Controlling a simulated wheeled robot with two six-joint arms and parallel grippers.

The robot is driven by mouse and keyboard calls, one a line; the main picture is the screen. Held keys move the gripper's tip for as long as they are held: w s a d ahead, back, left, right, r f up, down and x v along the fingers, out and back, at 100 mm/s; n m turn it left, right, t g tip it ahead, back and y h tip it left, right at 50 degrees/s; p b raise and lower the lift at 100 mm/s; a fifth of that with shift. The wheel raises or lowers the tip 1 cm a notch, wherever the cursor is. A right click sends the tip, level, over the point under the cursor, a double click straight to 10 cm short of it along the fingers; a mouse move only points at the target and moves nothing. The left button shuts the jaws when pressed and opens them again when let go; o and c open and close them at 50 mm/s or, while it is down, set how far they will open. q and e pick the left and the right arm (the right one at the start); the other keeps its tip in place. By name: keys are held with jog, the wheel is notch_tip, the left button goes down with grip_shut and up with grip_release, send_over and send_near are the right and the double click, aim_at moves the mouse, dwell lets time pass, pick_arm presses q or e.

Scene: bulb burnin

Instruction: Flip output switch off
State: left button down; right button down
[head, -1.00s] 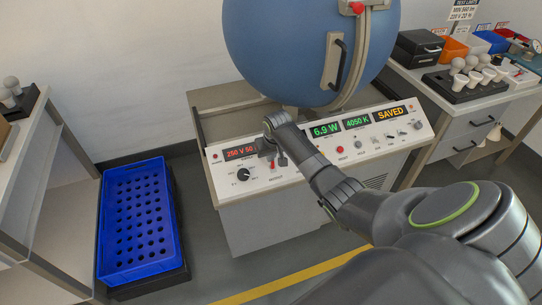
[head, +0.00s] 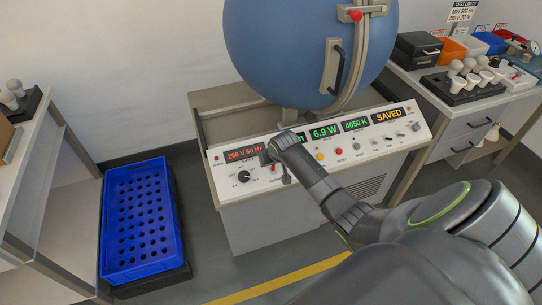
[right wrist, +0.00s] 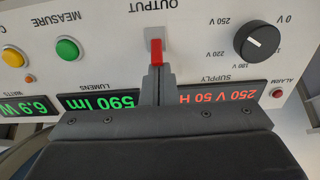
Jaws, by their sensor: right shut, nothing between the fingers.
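The output switch is a red lever (right wrist: 157,48) in a pale slot beside the OUTPUT label on the white control panel (right wrist: 205,55). In the right wrist view the lever leans toward the displays, its end right at my fingertips. My right gripper (right wrist: 157,72) is shut with nothing held; whether it touches the lever I cannot tell. The supply display (head: 243,153) reads 250 V 50 Hz, and the lumens display (right wrist: 100,101) reads 590 lm. My left gripper is out of view.
A black supply knob (right wrist: 262,43) and the yellow (right wrist: 67,49) and green (right wrist: 13,56) buttons flank the switch. The blue sphere (head: 290,50) stands behind the panel. A blue crate (head: 112,250) is on the floor at left; bulbs (head: 470,66) stand on the right bench.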

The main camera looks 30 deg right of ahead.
aim_at(273, 167)
jog(key=shift+s+a+f+t, duration=0.15)
jog(key=shift+s+t, duration=0.45)
jog(key=shift+t, duration=0.3)
jog(key=shift+s+f+t+h, duration=0.1)
jog(key=shift+s+t+h, duration=0.15)
jog(key=shift+t+h, duration=0.2)
jog(key=shift+s+a+f+t, duration=0.1)
jog(key=shift+s+t, duration=0.05)
jog(key=shift+t, duration=0.3)
jog(key=t+b, duration=0.1)
jog(key=b, duration=0.1)
jog(key=shift+s+a+f+t+b, duration=0.1)
jog(key=shift+s+f+t+b, duration=0.25)
jog(key=shift+s+f+t, duration=0.05)
jog(key=shift+w+r+p, duration=0.15)
jog(key=shift+r+p, duration=0.25)
jog(key=shift+r, duration=0.1)
jog(key=shift+h, duration=0.25)
jog(key=shift+s+a+r+p, duration=0.1)
jog(key=shift+s+r+p, duration=0.15)
jog(key=shift+s+p, duration=0.4)
jog(key=shift+s, duration=0.1)
